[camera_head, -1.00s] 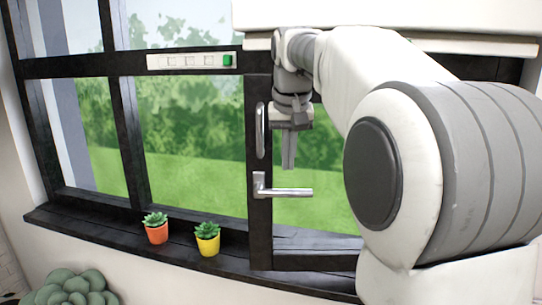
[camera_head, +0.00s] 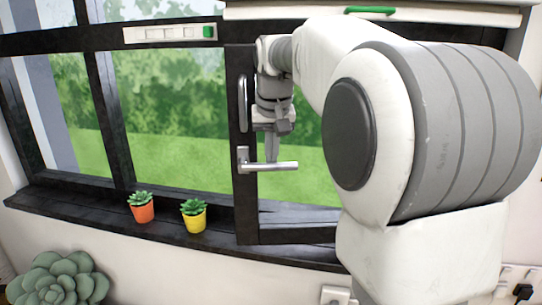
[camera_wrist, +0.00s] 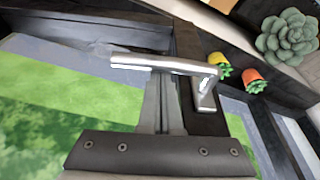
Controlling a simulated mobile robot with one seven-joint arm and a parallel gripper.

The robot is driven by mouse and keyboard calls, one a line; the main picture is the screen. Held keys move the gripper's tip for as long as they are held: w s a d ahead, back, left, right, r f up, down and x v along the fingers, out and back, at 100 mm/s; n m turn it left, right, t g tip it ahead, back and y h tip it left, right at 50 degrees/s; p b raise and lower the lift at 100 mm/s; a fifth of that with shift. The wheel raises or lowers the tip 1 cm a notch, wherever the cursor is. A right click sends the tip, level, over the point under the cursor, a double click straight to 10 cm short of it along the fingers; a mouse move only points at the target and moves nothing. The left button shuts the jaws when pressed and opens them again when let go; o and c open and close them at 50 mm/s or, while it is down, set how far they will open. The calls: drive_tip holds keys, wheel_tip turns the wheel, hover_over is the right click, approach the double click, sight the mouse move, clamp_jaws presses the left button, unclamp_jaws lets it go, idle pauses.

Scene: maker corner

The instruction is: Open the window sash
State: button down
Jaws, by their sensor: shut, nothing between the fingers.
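The window sash (camera_head: 290,235) has a black frame around a pane with a green garden behind it, at the right of the window. It looks closed. A silver lever handle (camera_head: 270,166) lies level on its left upright, pointing right; it crosses the wrist view (camera_wrist: 165,64) too. A long upright grip (camera_head: 242,103) is above it. My gripper (camera_head: 271,160) points down, shut and empty, with its fingertips at the lever. In the wrist view the fingertips (camera_wrist: 162,82) end just by the lever bar; whether they touch it I cannot tell.
An orange pot (camera_head: 143,212) and a yellow pot (camera_head: 194,218) with succulents stand on the black sill (camera_head: 90,205), left of the sash. A switch strip (camera_head: 170,33) is on the upper crossbar. A large succulent (camera_head: 60,280) is at lower left. My arm hides the sash's right side.

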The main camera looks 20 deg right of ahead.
drive_tip(key=s+a+n+b, duration=0.1)
drive_tip(key=s+b, duration=0.1)
drive_tip(key=s, duration=0.6)
drive_tip(key=shift+s+a+n+y+b, duration=0.2)
drive_tip(key=shift+a+n+y+b, duration=0.1)
drive_tip(key=shift+a+n+b, duration=0.1)
